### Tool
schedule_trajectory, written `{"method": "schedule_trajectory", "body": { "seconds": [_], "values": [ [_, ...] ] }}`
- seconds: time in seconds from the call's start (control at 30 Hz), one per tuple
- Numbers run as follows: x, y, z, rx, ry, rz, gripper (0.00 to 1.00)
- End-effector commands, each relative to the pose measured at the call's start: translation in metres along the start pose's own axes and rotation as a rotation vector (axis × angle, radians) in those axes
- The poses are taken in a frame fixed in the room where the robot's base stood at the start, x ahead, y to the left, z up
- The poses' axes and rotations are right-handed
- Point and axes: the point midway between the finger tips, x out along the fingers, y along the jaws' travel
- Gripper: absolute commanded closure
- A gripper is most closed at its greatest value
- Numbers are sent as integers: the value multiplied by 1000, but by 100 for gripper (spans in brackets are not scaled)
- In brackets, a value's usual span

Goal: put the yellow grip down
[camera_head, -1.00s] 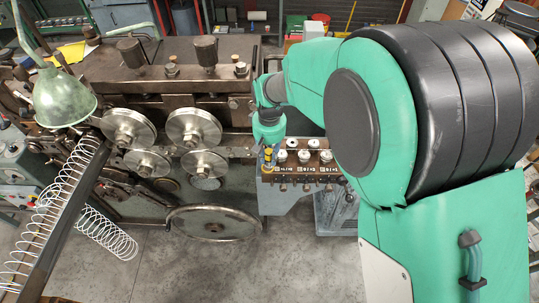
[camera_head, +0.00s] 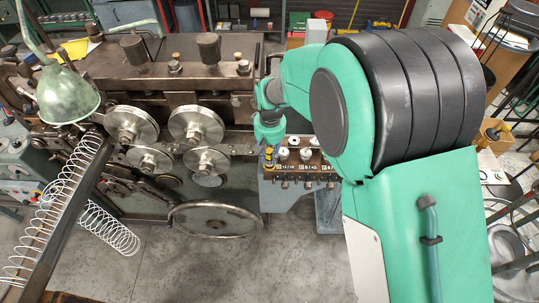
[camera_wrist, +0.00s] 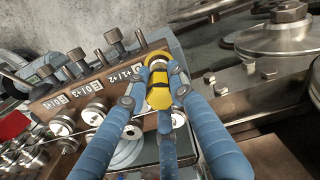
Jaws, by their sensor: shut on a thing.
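The yellow grip (camera_wrist: 159,92) has dark bands and sits between the blue fingers of my gripper (camera_wrist: 160,100) in the wrist view. My gripper is shut on it. In the head view the yellow grip (camera_head: 268,158) shows small under my gripper (camera_head: 268,150), at the left end of a brown rack (camera_head: 312,170). In the wrist view the grip is by the "+1+2" end of the rack (camera_wrist: 93,85). Whether its lower end touches or is seated in the rack is hidden by the fingers.
The rack carries labels, several metal pegs (camera_wrist: 115,40) and white-topped round pieces (camera_head: 305,154). The coiling machine with steel rollers (camera_head: 195,122) stands close on the left. A green lamp (camera_head: 67,95) and wire coil (camera_head: 108,228) are further left. Floor in front is clear.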

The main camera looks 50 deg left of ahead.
Motion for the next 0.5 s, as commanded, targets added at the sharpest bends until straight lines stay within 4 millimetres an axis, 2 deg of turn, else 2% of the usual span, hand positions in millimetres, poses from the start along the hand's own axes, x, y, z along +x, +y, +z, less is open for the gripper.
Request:
{"method": "schedule_trajectory", "body": {
  "seconds": [0.47, 0.5],
  "values": [
    [5, 0, -1, 0, 2, 0, 100],
    [6, 0, 0, 0, 2, 0, 74]
  ]
}}
